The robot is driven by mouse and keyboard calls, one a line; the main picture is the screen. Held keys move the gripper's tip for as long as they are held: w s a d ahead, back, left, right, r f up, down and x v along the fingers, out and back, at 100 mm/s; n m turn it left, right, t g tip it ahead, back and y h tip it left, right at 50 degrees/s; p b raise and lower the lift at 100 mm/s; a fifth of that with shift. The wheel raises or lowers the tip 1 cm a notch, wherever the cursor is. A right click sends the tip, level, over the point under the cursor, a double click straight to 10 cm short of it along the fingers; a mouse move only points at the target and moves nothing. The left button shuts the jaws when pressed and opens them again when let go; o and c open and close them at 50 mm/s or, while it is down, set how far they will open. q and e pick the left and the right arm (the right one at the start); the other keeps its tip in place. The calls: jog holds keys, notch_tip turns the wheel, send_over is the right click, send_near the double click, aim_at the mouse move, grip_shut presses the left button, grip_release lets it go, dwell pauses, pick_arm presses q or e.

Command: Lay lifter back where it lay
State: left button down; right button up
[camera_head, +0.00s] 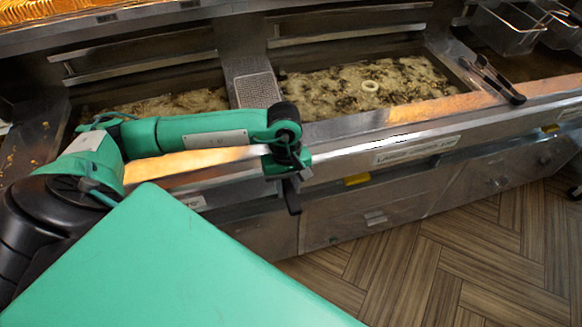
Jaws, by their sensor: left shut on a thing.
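My left gripper (290,180) hangs in front of the fryer's front edge, below the wrist, and points down. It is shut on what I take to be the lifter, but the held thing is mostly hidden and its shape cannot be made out. A narrow dark piece shows at the jaws; I cannot tell whether it is finger or handle. My right gripper is not in view.
The fryer's metal front ledge (345,158) runs across the view. Behind it are an oil vat (420,85) with a pale ring (370,86) and a perforated plate (257,91). Dark tongs (492,80) lie at the right; wire baskets (510,25) stand behind.

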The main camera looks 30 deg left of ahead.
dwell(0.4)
pick_arm(q)
jog(key=c, duration=1)
grip_release()
jog(key=shift+w+a+r+b, duration=0.25)
jog(key=shift+r+b, duration=0.3)
jog(key=shift+r, duration=1.75)
jog(key=shift+w+a+r+b, duration=0.2)
jog(key=shift+r+b, duration=0.3)
jog(key=shift+r, duration=1.75)
jog(key=shift+w+a+r+b, duration=0.2)
jog(key=shift+r+b, duration=0.35)
jog(key=shift+r, duration=1.75)
